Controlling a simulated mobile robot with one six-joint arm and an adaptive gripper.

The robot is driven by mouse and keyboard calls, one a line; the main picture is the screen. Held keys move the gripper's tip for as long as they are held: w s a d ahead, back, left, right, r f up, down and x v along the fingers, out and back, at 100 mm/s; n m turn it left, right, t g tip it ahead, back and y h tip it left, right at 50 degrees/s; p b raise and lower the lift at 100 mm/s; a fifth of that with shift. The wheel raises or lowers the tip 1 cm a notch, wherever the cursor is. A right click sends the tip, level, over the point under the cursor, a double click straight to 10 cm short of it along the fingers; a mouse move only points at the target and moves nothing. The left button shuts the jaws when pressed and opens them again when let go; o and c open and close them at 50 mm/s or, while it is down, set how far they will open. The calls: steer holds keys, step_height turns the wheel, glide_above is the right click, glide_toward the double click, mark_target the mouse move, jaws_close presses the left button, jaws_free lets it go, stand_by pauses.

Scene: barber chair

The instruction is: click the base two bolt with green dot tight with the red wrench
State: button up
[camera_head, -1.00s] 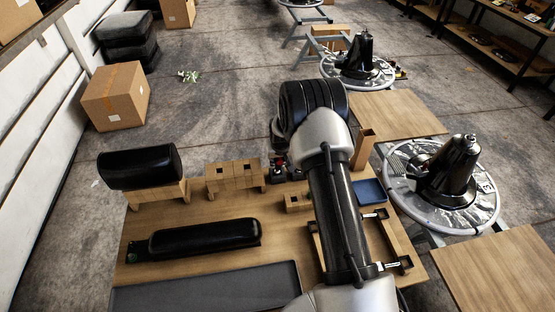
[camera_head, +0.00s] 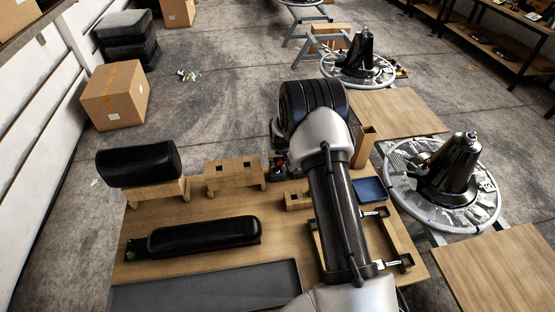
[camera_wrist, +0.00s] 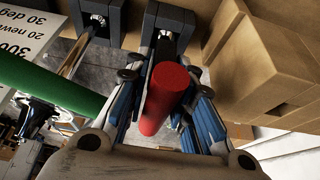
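In the wrist view the red wrench shows as a thick red handle (camera_wrist: 167,88) between the two blue-and-grey fingers of my gripper (camera_wrist: 168,98). The fingers lie close along both sides of the handle and appear shut on it. The wrench's far end is hidden. In the head view my arm hides the gripper and the wrench. The base two bolt with the green dot cannot be made out. Black chair bases stand on round silver plates at the right, one near (camera_head: 450,172) and one farther back (camera_head: 359,58).
A green handle (camera_wrist: 50,85) lies left of my gripper, beside a printed sign (camera_wrist: 28,38). Dark brackets (camera_wrist: 172,18) stand ahead, and wooden blocks (camera_wrist: 270,60) are close on the right. The workbench (camera_head: 190,212) holds black cushions (camera_head: 205,234) and a blue tray (camera_head: 369,190).

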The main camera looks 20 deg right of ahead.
steer(key=o, duration=0.3)
steer(key=shift+o, duration=0.2)
steer(key=shift+s+f, duration=0.1)
steer(key=v, duration=1.2)
steer(key=shift+a, duration=0.1)
steer(key=s+a+r+n, duration=0.1)
steer(key=s+a+r, duration=0.3)
steer(key=s+r, duration=0.5)
steer(key=s+a+r, duration=0.4)
steer(key=s+r, duration=0.2)
steer(key=r, duration=0.6)
steer(key=s+a+r, duration=0.1)
steer(key=s+a, duration=0.1)
steer(key=s, duration=0.9)
steer(key=s+a+r+n, duration=0.1)
steer(key=s+a+r, duration=0.1)
steer(key=s, duration=0.9)
steer(key=shift+s+a+y, duration=0.2)
steer(key=shift+s+y, duration=0.05)
steer(key=shift+y, duration=0.15)
